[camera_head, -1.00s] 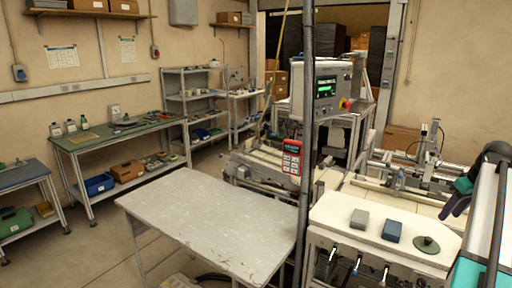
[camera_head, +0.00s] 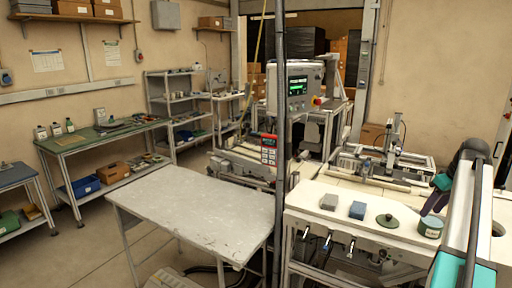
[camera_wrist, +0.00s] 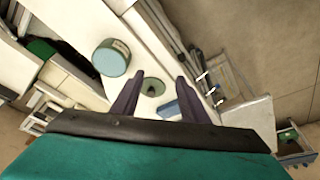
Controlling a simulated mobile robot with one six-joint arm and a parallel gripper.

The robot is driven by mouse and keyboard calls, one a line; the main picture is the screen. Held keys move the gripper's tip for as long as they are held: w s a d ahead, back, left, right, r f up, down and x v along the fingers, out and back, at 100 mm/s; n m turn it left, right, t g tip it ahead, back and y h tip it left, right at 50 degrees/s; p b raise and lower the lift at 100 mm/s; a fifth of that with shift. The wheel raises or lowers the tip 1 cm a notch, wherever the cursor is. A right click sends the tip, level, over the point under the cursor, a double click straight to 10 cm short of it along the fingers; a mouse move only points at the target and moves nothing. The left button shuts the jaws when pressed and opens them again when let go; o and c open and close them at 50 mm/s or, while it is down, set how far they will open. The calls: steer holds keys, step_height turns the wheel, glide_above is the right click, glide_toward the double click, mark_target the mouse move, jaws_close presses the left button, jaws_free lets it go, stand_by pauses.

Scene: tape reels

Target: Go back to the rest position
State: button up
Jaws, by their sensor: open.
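My gripper (camera_head: 435,203) is at the right of the head view, above the white bench top and partly hidden by my own arm. In the wrist view my gripper (camera_wrist: 154,88) shows two dark fingers spread apart with nothing held between them. A flat green reel with a knob (camera_head: 388,221) lies on the bench; in the wrist view it (camera_wrist: 153,88) shows between and beyond the fingertips. A green cylinder with a pale label (camera_head: 430,227) stands right of it, and in the wrist view it (camera_wrist: 111,57) is left of the fingers.
A grey block (camera_head: 329,202) and a blue block (camera_head: 357,210) sit on the white bench (camera_head: 310,196). A dark post (camera_head: 280,120) stands at the bench's left end. A bare grey table (camera_head: 195,210) is left of it. A control box (camera_head: 298,90) stands behind.

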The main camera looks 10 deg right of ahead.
steer(key=w+a+f+g+y, duration=0.1)
steer(key=a+f, duration=0.7)
steer(key=f, duration=0.3)
steer(key=w+a+f+g+b, duration=0.1)
steer(key=a+f, duration=0.7)
steer(key=f, duration=0.3)
steer(key=w+a+f+g+y, duration=0.1)
steer(key=a+f, duration=0.8)
steer(key=f, duration=0.2)
steer(key=s+a+f+m+g, duration=0.1)
steer(key=s+a+f, duration=0.4)
steer(key=a+f, duration=0.3)
steer(key=s+a+f+g, duration=0.2)
steer(key=s+a+f, duration=0.2)
steer(key=a+f, duration=0.45)
steer(key=s+a+f+g, duration=0.1)
steer(key=s+a+f, duration=0.3)
steer(key=s, duration=0.4)
steer(key=s+a+f+g+h+b, duration=0.1)
steer(key=s+a+f, duration=0.4)
steer(key=s, duration=0.4)
steer(key=s+a+f+g+h, duration=0.1)
steer(key=s+a+f, duration=0.4)
steer(key=s, duration=0.3)
steer(key=shift+s+b, duration=0.3)
steer(key=shift+a+f, duration=0.1)
